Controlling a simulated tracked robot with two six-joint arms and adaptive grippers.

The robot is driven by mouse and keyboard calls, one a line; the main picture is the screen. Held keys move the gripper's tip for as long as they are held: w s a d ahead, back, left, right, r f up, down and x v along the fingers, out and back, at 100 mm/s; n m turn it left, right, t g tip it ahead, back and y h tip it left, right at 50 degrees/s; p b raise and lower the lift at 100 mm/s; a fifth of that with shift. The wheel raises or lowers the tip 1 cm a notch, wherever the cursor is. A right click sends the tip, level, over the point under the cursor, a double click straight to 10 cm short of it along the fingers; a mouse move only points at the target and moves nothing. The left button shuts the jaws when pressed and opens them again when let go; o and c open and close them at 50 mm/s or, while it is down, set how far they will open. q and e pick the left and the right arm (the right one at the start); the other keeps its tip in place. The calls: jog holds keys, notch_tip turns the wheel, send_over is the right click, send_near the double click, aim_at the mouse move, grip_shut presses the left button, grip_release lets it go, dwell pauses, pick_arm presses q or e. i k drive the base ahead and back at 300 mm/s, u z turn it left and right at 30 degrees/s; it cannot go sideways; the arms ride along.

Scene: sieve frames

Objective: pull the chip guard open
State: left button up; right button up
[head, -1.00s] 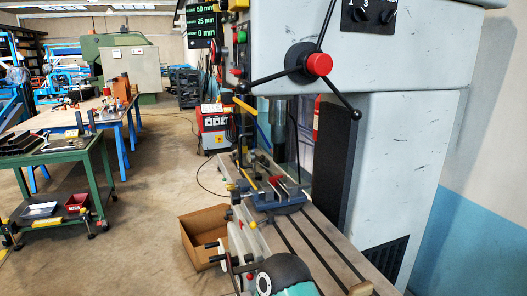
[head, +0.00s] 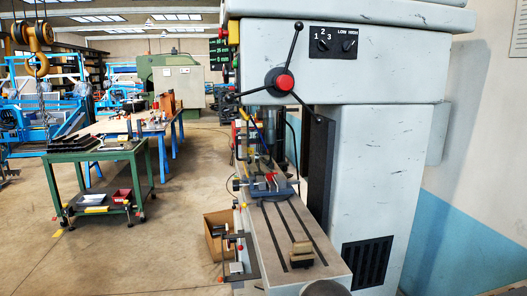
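The chip guard seems to be the see-through panel with yellow edging (head: 246,118) beside the spindle (head: 271,124) of the big grey machine (head: 350,75). It is small and partly lost against the machine, so I cannot tell how far open it stands. A blue vise (head: 264,190) with a red part sits below the spindle on the slotted machine table (head: 281,222). Neither of my grippers can be made out in the head view.
A three-armed feed lever with a red hub (head: 284,83) sticks out from the machine head. A cardboard box (head: 215,237) stands on the floor left of the machine table. A green bench (head: 100,155) stands further left, with clear floor between.

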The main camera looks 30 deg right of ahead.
aim_at(251, 140)
jog(key=z, duration=0.35)
jog(key=k, duration=0.1)
jog(key=u, duration=0.15)
jog(key=i, duration=1)
jog(key=z, duration=0.05)
